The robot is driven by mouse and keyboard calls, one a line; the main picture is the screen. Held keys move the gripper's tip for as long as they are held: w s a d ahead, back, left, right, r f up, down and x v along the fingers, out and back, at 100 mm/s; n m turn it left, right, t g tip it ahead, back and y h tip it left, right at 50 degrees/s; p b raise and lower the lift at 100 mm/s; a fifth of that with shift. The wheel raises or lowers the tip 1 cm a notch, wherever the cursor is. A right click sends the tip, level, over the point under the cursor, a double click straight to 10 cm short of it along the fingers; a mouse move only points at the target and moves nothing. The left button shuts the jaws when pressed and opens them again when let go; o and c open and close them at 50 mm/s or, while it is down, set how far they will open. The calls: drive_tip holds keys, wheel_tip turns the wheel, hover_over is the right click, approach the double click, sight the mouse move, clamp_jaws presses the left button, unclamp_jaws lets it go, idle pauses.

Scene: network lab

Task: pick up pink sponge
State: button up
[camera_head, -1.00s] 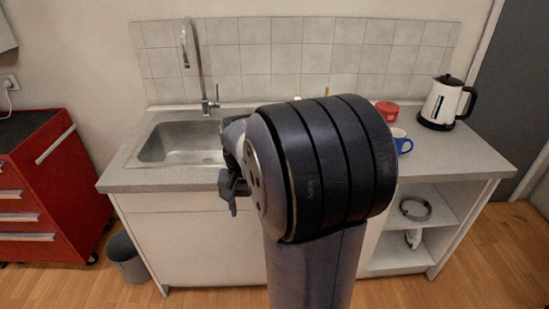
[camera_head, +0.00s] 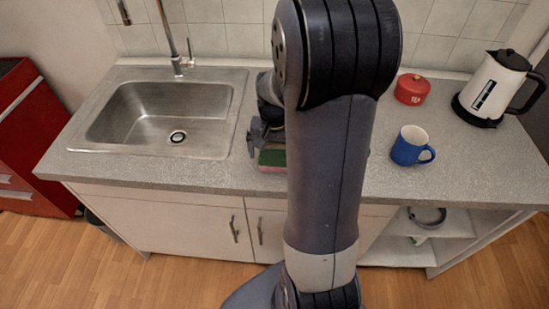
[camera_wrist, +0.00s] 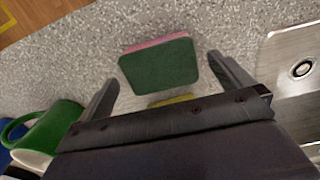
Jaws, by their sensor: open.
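The pink sponge (camera_wrist: 158,63) lies on the speckled counter in the wrist view, with a dark green top face and a pink strip along its far edge. In the head view the sponge (camera_head: 272,159) is partly hidden by my arm, to the right of the sink. My gripper (camera_wrist: 163,72) is open, with one finger on either side of the sponge in the picture. In the head view my gripper (camera_head: 260,138) is low over the counter at the sponge; I cannot tell its exact height. I see no contact.
A yellow thing (camera_wrist: 172,101) shows partly behind my gripper's body. A green mug (camera_wrist: 52,128) is at left in the wrist view.

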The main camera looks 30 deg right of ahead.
drive_tip(key=shift+f, duration=1.25)
drive_tip(key=shift+c, duration=0.4)
drive_tip(key=c, duration=0.9)
